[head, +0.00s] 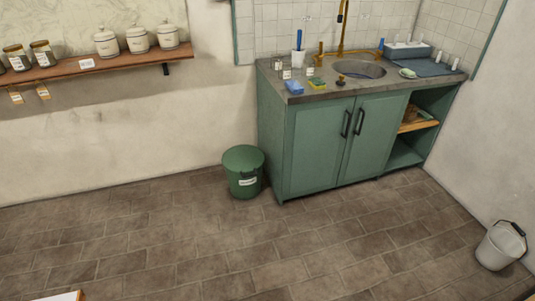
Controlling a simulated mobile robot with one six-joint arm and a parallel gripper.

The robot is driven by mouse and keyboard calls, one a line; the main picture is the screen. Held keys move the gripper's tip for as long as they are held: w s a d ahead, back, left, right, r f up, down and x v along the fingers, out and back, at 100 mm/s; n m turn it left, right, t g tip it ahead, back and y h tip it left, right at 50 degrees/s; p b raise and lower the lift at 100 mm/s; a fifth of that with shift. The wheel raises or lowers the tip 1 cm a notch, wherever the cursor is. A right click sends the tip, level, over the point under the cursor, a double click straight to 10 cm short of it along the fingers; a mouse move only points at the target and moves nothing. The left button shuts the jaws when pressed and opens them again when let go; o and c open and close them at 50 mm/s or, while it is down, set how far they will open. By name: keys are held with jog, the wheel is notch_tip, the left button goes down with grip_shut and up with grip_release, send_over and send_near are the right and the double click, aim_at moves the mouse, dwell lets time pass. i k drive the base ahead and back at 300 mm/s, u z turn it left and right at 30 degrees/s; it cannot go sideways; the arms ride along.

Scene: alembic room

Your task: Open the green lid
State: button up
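A green bin (245,183) with a pale label on its front stands on the floor, left of the green sink cabinet. Its round green lid (243,157) sits on top and looks shut. My gripper is not in view.
The green cabinet (318,150) holds a sink (360,70) and several small items on its counter. A wall shelf (95,66) with jars hangs at upper left. A white bucket (499,247) stands at lower right. The tiled floor (250,245) before the bin is clear.

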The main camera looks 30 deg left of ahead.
aim_at(242, 159)
jog(key=z, duration=0.05)
jog(key=i, duration=1.85)
jog(key=z, duration=1.05)
jog(key=k, duration=0.15)
jog(key=u, duration=3.25)
jog(key=k, duration=0.2)
jog(key=u, duration=1.65)
